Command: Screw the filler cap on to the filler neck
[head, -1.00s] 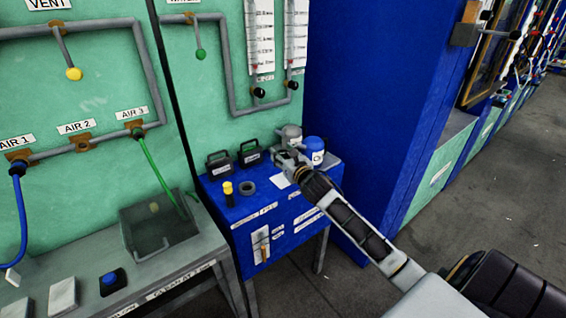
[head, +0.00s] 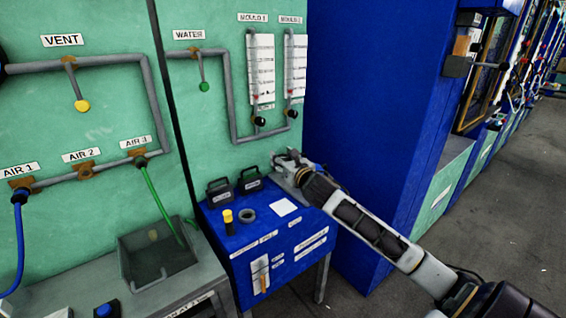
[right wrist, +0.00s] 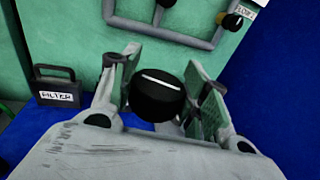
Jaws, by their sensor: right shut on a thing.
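The black round filler cap (right wrist: 158,93), with a white line across its top, sits between the two fingers of my right gripper (right wrist: 168,88) in the right wrist view. The gripper is shut on it. In the head view my right gripper (head: 285,166) is over the back right of the blue cabinet's top, and the cap cannot be made out there. A dark ring (head: 247,215) on the cabinet top may be the filler neck, but I cannot tell for sure. It lies left of and nearer than the gripper. My left gripper is not in view.
The can labelled FILTER (right wrist: 57,88) is left of my gripper. Pipes and valves line the green wall behind. A tall blue panel (head: 365,110) stands at the right.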

